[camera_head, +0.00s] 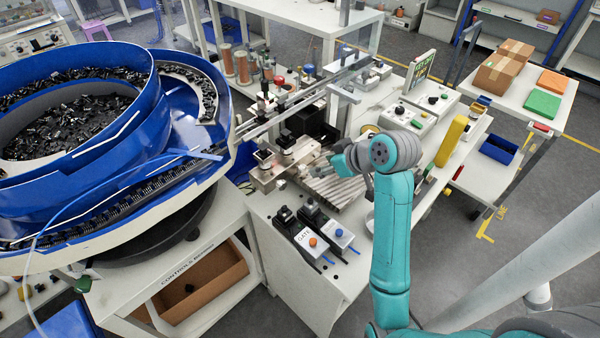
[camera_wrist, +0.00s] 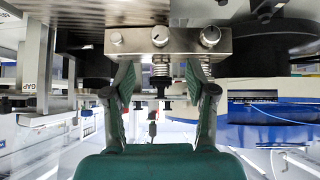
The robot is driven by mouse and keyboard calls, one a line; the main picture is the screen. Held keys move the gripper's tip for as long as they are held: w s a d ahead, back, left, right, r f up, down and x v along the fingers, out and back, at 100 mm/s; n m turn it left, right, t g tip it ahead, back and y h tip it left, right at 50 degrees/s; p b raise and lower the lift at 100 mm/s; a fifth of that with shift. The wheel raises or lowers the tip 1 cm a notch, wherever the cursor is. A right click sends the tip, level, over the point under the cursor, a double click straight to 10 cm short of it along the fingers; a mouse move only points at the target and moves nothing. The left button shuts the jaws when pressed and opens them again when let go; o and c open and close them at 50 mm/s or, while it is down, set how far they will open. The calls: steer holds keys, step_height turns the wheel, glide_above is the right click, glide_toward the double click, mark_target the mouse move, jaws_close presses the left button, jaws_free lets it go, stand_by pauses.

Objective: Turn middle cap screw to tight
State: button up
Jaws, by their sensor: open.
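A metal block (camera_wrist: 180,45) with three round cap screws in a row spans the upper part of the wrist view. The middle cap screw (camera_wrist: 160,37) is a light metal disc with a dark mark; the other two sit at left (camera_wrist: 116,38) and right (camera_wrist: 210,37). My gripper (camera_wrist: 160,82) is open, its two green fingers spread below the block, one on each side of the middle screw's line. Nothing is held between them. In the head view my gripper (camera_head: 342,162) is beside the metal fixture (camera_head: 284,166); the screws are too small to tell there.
The blue bowl feeder (camera_head: 150,110) full of black connectors stands at left. Two switch boxes (camera_head: 325,238) sit at the front of the bench. A yellow bar (camera_head: 452,141) and a blue bin (camera_head: 499,149) lie at right. A plate marked GAP (camera_wrist: 33,70) stands left in the wrist view.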

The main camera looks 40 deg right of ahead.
mark_target(304, 169)
steer(key=x, duration=1)
jaws_close()
